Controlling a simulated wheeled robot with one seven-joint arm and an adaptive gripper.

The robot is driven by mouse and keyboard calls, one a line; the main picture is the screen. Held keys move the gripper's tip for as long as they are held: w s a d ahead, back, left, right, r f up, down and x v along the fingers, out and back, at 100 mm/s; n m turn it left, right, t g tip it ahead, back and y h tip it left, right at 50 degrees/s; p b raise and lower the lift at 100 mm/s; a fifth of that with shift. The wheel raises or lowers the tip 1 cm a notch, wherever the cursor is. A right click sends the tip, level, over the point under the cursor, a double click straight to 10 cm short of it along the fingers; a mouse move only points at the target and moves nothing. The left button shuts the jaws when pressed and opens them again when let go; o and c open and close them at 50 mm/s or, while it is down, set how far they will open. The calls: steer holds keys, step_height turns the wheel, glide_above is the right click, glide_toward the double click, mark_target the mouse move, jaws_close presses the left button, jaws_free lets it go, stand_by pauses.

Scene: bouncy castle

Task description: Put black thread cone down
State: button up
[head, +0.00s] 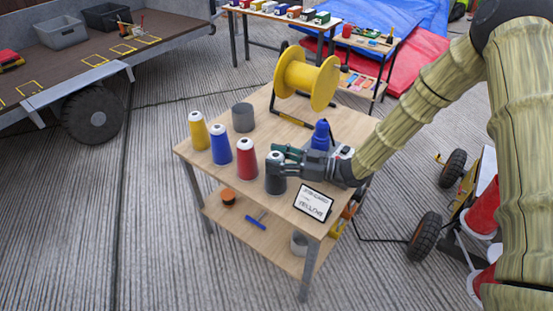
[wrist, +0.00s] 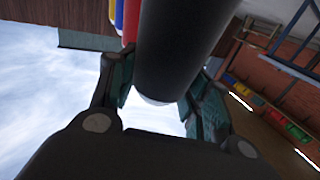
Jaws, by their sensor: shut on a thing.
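The black thread cone (head: 275,176) is at the front of the wooden table, at the near end of a row of thread cones. My gripper (head: 280,167) reaches in from the right and is shut around it. The cone looks upright, with its base at or very near the tabletop; I cannot tell whether it touches. In the wrist view the black cone (wrist: 180,45) fills the space between the two fingers (wrist: 155,90). Part of the cone is hidden by the fingers in the head view.
Red (head: 246,160), blue (head: 221,146) and yellow (head: 199,132) cones stand in line beside it. A grey cup (head: 243,117), a yellow spool (head: 305,78), a blue bottle (head: 320,136) and a sign (head: 313,202) are also on the table (head: 200,162). The table's front edge is close.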

steer(key=o, duration=1.2)
steer(key=shift+r, duration=0.1)
steer(key=shift+v, duration=3.8)
steer(key=shift+w, duration=0.1)
